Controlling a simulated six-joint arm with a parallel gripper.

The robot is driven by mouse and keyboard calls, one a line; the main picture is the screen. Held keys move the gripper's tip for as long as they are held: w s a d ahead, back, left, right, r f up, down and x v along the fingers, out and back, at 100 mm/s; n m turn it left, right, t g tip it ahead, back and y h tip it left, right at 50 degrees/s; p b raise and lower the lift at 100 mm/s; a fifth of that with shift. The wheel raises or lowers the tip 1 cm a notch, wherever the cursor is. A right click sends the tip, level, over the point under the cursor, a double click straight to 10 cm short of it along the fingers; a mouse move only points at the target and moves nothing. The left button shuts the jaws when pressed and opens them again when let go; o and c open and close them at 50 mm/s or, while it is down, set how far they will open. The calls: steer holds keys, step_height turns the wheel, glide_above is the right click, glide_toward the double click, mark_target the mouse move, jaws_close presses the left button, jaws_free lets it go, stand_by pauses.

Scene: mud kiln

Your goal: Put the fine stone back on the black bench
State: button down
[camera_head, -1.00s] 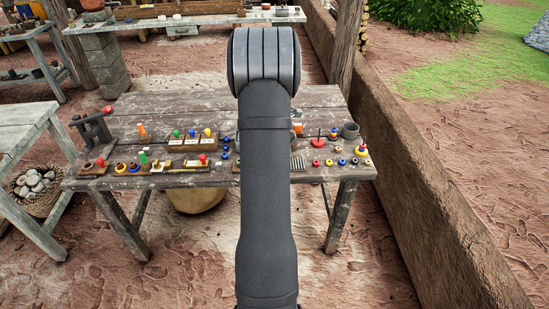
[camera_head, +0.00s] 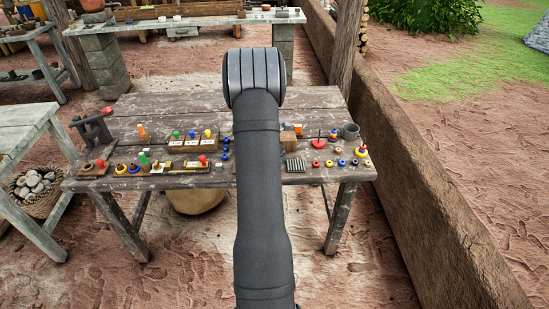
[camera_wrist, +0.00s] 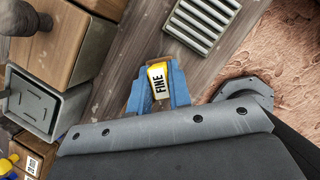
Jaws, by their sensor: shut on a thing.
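My gripper (camera_wrist: 158,90) has blue fingers and is shut on the fine stone (camera_wrist: 158,78), a small yellow and white piece marked FINE. It is over the plank table in the wrist view. In the head view my arm hides both the gripper and the stone. I cannot make out for certain which thing is the black bench. A dark grey rimmed tray-like piece (camera_wrist: 33,100) lies at the left of the wrist view, and a ribbed grey rack (camera_wrist: 203,20) lies at the top; the rack also shows in the head view (camera_head: 295,164).
The plank table (camera_head: 150,103) carries labelled blocks with coloured knobs (camera_head: 192,141) at the left and coloured rings with a red-based peg (camera_head: 318,143) at the right. Wooden blocks (camera_wrist: 48,45) stand left of my gripper. A grey cup (camera_head: 350,131) stands at the right edge.

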steer(key=c, duration=1.3)
jaws_free()
steer(key=v, duration=1.2)
